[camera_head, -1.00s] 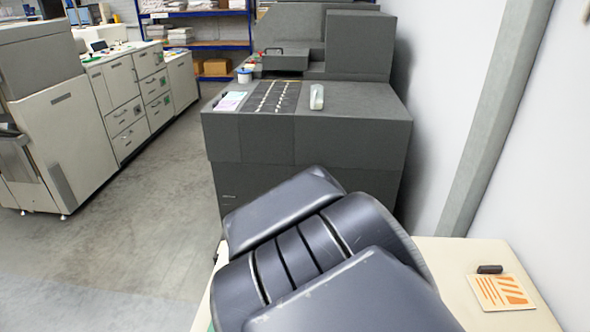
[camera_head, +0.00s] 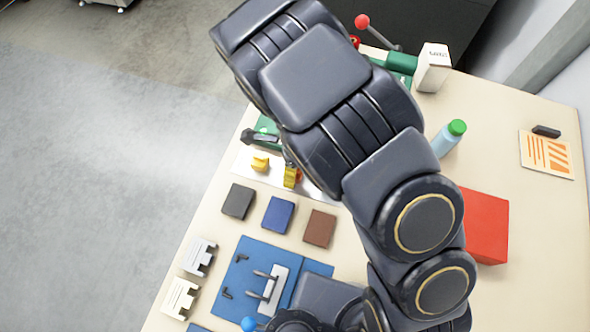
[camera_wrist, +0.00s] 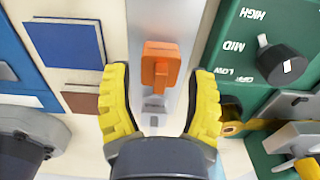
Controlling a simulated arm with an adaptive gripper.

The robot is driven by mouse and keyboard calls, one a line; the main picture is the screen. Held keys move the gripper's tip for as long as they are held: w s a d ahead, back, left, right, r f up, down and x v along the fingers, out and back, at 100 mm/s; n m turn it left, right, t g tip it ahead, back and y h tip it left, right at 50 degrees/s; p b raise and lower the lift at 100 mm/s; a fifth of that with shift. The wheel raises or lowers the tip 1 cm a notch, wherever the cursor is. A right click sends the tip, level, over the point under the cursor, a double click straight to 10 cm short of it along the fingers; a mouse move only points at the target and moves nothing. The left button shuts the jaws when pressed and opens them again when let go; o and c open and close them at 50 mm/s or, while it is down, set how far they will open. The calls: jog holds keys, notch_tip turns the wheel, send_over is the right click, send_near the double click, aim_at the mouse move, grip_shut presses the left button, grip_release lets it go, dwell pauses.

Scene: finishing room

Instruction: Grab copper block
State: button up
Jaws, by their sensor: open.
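The orange copper block (camera_wrist: 160,62) stands on a pale metal strip (camera_wrist: 144,22) in the wrist view. It also shows in the head view (camera_head: 260,162), on the pale plate left of my gripper. My gripper (camera_wrist: 160,72) is open, with its yellow fingers to either side of the block in the wrist view. Whether they are level with it in depth is unclear, and no contact shows. In the head view my gripper (camera_head: 291,176) is largely hidden by my own arm.
A green panel (camera_wrist: 240,50) with a black knob is close to the right finger. Blue (camera_head: 278,214), brown (camera_head: 319,229) and dark (camera_head: 237,201) blocks lie in front of the plate. A red box (camera_head: 485,225) and a bottle (camera_head: 447,140) stand at right.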

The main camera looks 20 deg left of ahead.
jog(key=shift+f, duration=1.45)
jog(key=c, duration=0.9)
